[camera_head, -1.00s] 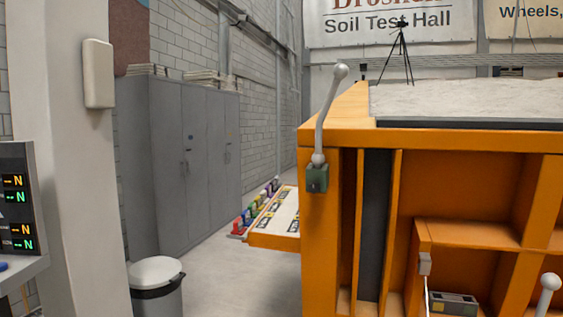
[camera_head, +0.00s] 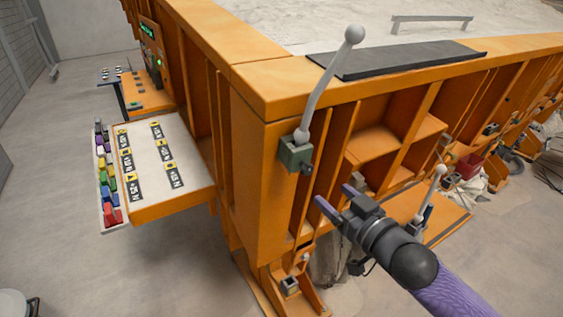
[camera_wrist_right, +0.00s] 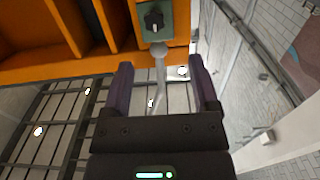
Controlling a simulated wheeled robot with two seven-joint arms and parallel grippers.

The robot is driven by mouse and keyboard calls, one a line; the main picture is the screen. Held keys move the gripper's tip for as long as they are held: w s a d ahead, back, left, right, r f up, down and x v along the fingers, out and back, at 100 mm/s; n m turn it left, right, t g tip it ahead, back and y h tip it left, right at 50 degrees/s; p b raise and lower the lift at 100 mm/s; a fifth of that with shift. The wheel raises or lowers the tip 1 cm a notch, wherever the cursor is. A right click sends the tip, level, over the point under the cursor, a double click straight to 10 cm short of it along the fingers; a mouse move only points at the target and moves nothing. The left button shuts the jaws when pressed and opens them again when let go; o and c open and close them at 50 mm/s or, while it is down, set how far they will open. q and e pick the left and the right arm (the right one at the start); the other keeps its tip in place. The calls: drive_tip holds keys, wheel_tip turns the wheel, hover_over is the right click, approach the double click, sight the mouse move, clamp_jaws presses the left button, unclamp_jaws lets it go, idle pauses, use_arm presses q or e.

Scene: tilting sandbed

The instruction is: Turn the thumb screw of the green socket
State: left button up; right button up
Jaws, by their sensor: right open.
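The green socket (camera_head: 291,153) is fixed near the corner of the orange sandbed frame, with a grey ball-topped rod (camera_head: 322,88) standing tilted in it. Its dark thumb screw (camera_head: 307,169) sticks out on the side facing my right gripper. In the right wrist view the socket (camera_wrist_right: 168,32) is at the top, with the black thumb screw (camera_wrist_right: 154,19) on its face beyond the fingertips. My right gripper (camera_head: 336,197) is open and empty, below and right of the socket and apart from it. My left gripper is not in view.
A second ball-topped rod (camera_head: 428,200) stands lower right, near my right arm. A white-topped shelf (camera_head: 150,160) with coloured pieces projects at the left. A dark mat (camera_head: 395,58) lies on the frame's top. Upright orange ribs flank the socket. The floor at the left is clear.

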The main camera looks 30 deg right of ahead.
sight(309, 171)
drive_tip(key=w, duration=0.9)
drive_tip(key=shift+f, duration=0.1)
drive_tip(key=shift+c, duration=0.2)
clamp_jaws()
